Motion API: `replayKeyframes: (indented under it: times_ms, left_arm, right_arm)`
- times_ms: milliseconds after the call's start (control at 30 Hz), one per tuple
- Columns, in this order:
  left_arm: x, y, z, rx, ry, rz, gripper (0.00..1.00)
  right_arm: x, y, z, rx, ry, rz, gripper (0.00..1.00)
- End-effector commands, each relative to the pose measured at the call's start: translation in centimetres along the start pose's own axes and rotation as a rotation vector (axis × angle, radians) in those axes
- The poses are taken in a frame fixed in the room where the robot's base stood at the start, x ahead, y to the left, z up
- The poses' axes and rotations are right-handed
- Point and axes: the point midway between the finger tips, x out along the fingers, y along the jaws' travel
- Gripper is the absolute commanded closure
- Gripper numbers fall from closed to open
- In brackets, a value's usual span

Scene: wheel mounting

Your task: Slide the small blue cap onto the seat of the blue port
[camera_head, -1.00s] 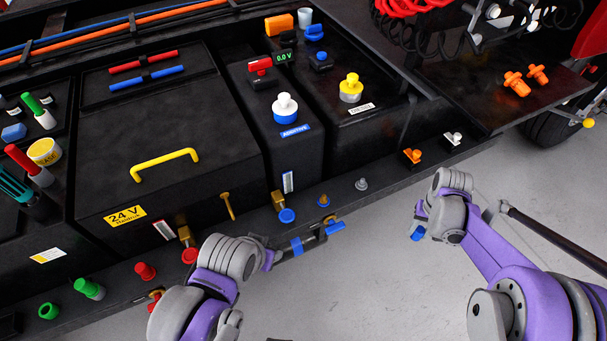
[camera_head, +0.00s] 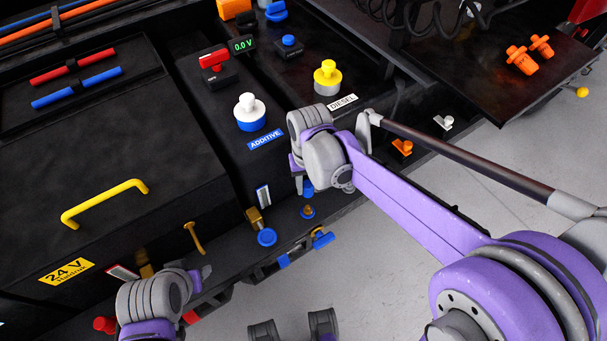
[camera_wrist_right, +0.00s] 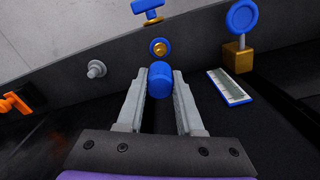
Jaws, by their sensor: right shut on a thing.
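The small blue cap (camera_wrist_right: 160,79) is between the fingers of my right gripper (camera_wrist_right: 161,90), which is shut on it. The cap also shows in the head view (camera_head: 308,190), below the gripper (camera_head: 301,180). A brass port with a blue rim, the blue port (camera_head: 307,211), is on the dark rail. In the right wrist view the port (camera_wrist_right: 158,48) lies just beyond the cap, and a gap shows between them. My left gripper (camera_head: 202,277) is at the lower left near the rail, and its fingers are too unclear to tell their state.
A blue T-handle (camera_head: 323,240) sits in front of the port. A blue disc on a brass fitting (camera_head: 266,237) stands to the left. A grey fitting (camera_wrist_right: 96,69) and an orange one (camera_wrist_right: 14,104) show in the right wrist view. Dark tank boxes rise behind the rail.

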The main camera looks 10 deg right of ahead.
Motion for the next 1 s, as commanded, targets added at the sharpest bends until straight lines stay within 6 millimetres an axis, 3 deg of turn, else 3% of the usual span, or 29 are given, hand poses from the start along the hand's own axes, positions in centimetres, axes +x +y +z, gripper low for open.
replayKeyframes:
  times_ms: [467, 1000]
  left_arm:
    - [0.1, 0.0, 0.1, 0.0, -0.001, 0.0, 0.5]
    - [3.1, 0.0, 1.8, 0.0, -0.011, 0.0, 0.5]
  right_arm:
    - [0.4, 0.0, 0.1, -0.002, 0.001, 0.0, 1.0]
    - [5.0, 0.0, 0.1, -0.002, 0.001, 0.0, 1.0]
